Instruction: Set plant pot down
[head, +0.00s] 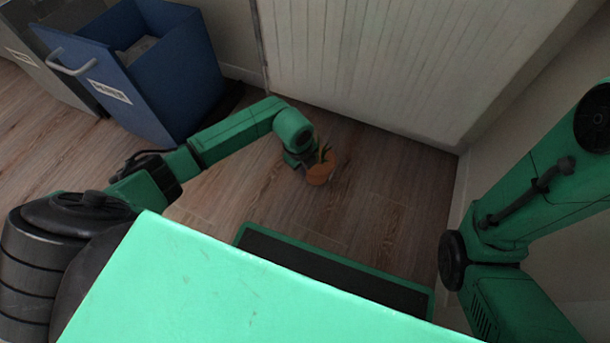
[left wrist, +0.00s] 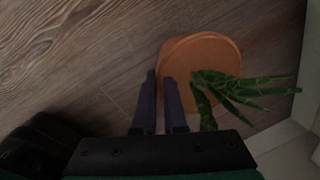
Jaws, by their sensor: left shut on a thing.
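The plant pot (head: 321,174) is orange-brown terracotta with a green spiky plant. In the head view it is at the end of my left arm, low over the wood floor near the white panelled wall. In the left wrist view the pot (left wrist: 205,55) shows its round rim, with green leaves (left wrist: 240,88) spreading to the right. My left gripper (left wrist: 160,92) is shut on the pot at its rim, on the left side. I cannot tell whether the pot's base touches the floor. My right gripper is out of view; only my right arm shows at the right.
A blue bin (head: 150,70) with a handle and label stands at the upper left, beside a grey bin (head: 40,60). A white panelled surface (head: 370,60) bounds the floor behind the pot. Wood floor (head: 380,205) is clear around the pot.

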